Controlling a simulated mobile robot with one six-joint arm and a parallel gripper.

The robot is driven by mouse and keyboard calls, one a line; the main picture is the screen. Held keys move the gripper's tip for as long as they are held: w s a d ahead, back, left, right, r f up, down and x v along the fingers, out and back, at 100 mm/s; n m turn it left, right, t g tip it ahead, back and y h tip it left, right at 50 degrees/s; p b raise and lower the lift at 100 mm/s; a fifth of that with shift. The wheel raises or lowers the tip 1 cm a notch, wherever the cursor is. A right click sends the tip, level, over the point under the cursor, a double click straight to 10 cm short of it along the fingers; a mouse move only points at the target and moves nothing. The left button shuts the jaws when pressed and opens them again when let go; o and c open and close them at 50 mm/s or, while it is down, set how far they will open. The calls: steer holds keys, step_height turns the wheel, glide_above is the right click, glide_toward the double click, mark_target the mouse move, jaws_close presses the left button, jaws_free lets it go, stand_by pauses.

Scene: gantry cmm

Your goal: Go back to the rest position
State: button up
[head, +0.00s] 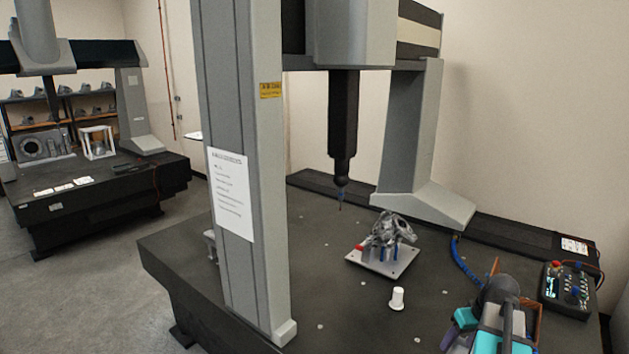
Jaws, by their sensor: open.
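My arm's end with my gripper (488,318) shows at the lower right, in dark grey, teal and purple, over the front right part of the granite table (360,320). My gripper is open; its fingertips are mostly hidden behind my own arm. I see nothing held in it. It is to the right of a small white cylinder (397,298) standing on the table, and apart from it.
The gantry's near column (240,180) stands at the left, its far leg (412,150) behind. The probe (341,190) hangs above the table. An orange-brown box (537,322) is partly hidden behind my arm. A control box (568,290) lies at the right. The front table is mostly clear.

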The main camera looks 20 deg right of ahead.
steer(key=w+a+f+g, duration=0.1)
steer(key=w+a+f, duration=0.15)
steer(key=a, duration=0.45)
steer(key=w+a+f, duration=0.2)
steer(key=a+f, duration=0.2)
steer(key=a, duration=0.3)
steer(key=w+a+f+g, duration=0.15)
steer(key=a+f, duration=0.25)
steer(key=a, duration=0.4)
steer(key=s+a+f+n, duration=0.1)
steer(key=a+f, duration=0.4)
steer(key=a, duration=0.5)
steer(key=s+a+f+n, duration=0.1)
steer(key=a+f, duration=0.3)
steer(key=a, duration=0.6)
steer(key=s+f+g+b, duration=0.2)
steer(key=s+f+b, duration=0.5)
steer(key=f, duration=0.6)
steer(key=s+f+g+b, duration=0.2)
steer(key=s+f+b, duration=0.5)
steer(key=s+f, duration=0.3)
steer(key=s+f+g+b, duration=0.2)
steer(key=s+f+b, duration=0.6)
steer(key=f, duration=0.9)
steer(key=shift+s+d, duration=0.15)
steer(key=shift+s, duration=0.05)
